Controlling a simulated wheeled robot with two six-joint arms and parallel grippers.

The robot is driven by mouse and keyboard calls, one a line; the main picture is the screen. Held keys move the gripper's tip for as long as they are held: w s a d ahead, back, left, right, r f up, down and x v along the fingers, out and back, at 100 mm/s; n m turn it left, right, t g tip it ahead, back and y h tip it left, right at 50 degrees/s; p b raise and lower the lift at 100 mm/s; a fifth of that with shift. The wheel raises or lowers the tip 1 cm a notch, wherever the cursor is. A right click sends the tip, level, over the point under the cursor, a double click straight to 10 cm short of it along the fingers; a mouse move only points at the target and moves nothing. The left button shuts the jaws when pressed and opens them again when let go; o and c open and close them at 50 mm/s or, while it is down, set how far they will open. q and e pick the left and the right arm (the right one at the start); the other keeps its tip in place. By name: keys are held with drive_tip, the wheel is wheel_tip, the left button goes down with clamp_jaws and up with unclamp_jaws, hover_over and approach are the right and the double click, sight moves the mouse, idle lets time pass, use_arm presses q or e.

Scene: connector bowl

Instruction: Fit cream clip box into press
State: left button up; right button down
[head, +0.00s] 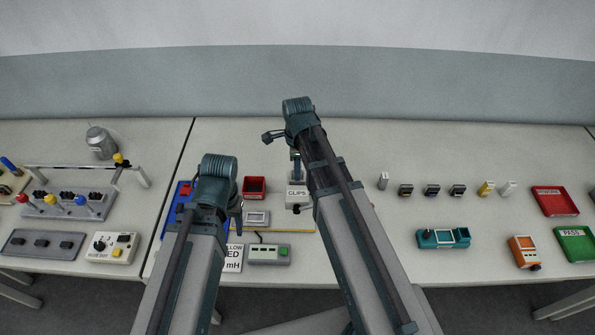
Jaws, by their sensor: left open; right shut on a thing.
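A whitish box lettered CLIPS (297,191) stands at the table's middle, partly covered by my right arm. A blue upright part (296,166) shows just behind it. I cannot tell for sure whether this is the cream clip box or part of the press.
A red bin (254,186) and a blue tray (181,199) stand left of the CLIPS box. A grey-green device (268,254) is in front. At right are small connectors (432,190), a teal fixture (443,238), an orange meter (524,251), and red (555,201) and green (576,243) trays.

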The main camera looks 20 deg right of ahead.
drive_tip(key=shift+f, duration=0.1)
drive_tip(key=c, duration=0.7)
unclamp_jaws()
drive_tip(key=shift+o, duration=0.2)
wheel_tip(320, 180, up, 12)
drive_tip(key=p, duration=1.2)
drive_tip(key=s+a+n, duration=0.5)
drive_tip(key=s+n, duration=0.2)
drive_tip(key=n, duration=0.5)
drive_tip(key=s+a+n+h, duration=0.1)
drive_tip(key=s+a+n, duration=0.4)
drive_tip(key=n, duration=0.8)
drive_tip(key=shift+s+a+r, duration=0.25)
drive_tip(key=shift+s, duration=0.95)
